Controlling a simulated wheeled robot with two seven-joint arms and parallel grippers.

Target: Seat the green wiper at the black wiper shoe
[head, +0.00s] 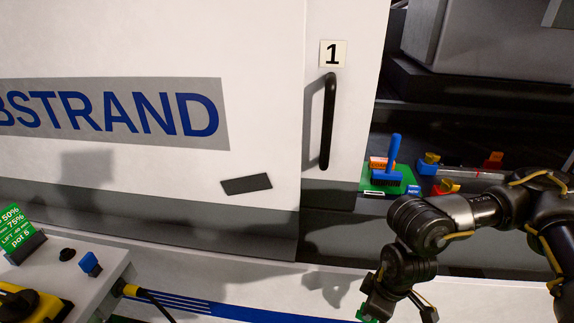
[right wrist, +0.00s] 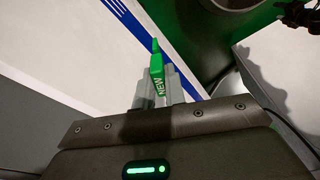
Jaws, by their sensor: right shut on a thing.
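My right gripper (right wrist: 158,88) is shut on the green wiper (right wrist: 157,70), a slim green piece marked NEW, which stands out beyond the fingertips in the right wrist view. In the head view, my right gripper (head: 390,308) hangs low at the bottom edge, in front of the machine. Only a small green bit of the wiper (head: 366,318) shows there; the rest is cut off or hidden. I cannot make out the black wiper shoe for certain in either view. My left gripper is not in view.
The white machine door (head: 265,100) has a black handle (head: 328,122). Right of it, in the opening, a green tray (head: 371,188) holds a blue brush (head: 392,160). Blue, yellow and red pieces (head: 428,164) lie beside it. A control panel (head: 95,270) stands bottom left.

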